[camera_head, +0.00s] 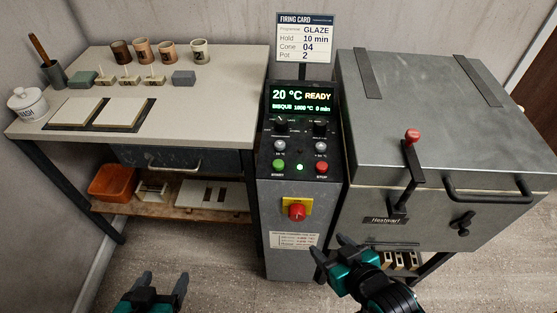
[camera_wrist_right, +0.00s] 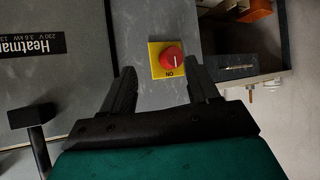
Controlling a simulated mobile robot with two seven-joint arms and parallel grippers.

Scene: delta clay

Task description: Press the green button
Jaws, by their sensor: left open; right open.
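The green button (camera_head: 278,164) sits at the lower left of the dark control panel, above a small label that seems to read START. A red button (camera_head: 321,167) sits at the panel's lower right, with a small lit green light (camera_head: 300,167) between them. My right gripper (camera_head: 328,247) is open and empty, low in front of the kiln and to the right of the control column. In the right wrist view its open fingers (camera_wrist_right: 158,85) frame the red rotary switch. The green button is not seen there. My left gripper (camera_head: 166,281) is open and empty, low over the floor.
A red switch on a yellow plate (camera_head: 296,210) sticks out below the panel; it also shows in the right wrist view (camera_wrist_right: 170,58). The kiln (camera_head: 440,130) with a red-knobbed lever (camera_head: 412,137) stands at right. A worktable (camera_head: 225,110) with cups and tiles stands at left.

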